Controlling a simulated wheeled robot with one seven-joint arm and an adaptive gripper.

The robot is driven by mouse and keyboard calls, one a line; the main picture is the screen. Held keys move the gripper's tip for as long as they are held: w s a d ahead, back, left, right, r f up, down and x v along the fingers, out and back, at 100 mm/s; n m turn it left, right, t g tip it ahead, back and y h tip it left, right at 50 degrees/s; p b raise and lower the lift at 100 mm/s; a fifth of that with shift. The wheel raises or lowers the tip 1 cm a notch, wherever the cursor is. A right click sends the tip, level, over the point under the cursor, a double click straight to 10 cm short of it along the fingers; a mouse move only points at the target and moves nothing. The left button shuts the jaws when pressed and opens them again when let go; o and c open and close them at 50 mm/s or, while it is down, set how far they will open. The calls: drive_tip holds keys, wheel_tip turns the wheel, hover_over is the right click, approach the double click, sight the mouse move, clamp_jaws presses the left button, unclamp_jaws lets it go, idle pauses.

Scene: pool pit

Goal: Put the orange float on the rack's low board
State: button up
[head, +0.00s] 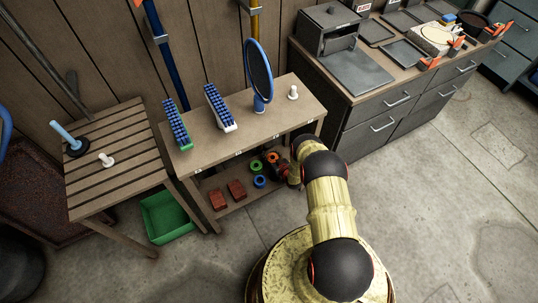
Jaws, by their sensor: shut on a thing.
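The rack (190,153) stands against the wall at left of centre. Its low board (226,183) sits under the top board, near the floor. The orange float (272,157) is a small ring at the right part of the low board's space. My gripper (277,163) reaches in under the top board from the right and is shut on the float. My arm and the gripper's body hide part of it. I cannot tell whether the float touches the low board.
On the low board are two red blocks (236,189), a green ring (256,167) and a blue ring (260,181), close to the float. Brushes (219,107) and a blue oval mirror-like thing (259,75) stand above. A green crate (166,215) is left.

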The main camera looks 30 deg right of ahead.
drive_tip(key=shift+f, duration=0.2)
drive_tip(key=o, duration=1.3)
drive_tip(key=shift+r, duration=0.15)
drive_tip(key=shift+r, duration=0.25)
drive_tip(key=p+v, duration=0.2)
drive_tip(key=v, duration=0.4)
drive_tip(key=p+v, duration=0.2)
drive_tip(key=v, duration=0.4)
drive_tip(key=shift+w+r+p, duration=0.1)
drive_tip(key=shift+r+p, duration=0.1)
drive_tip(key=shift+p, duration=0.1)
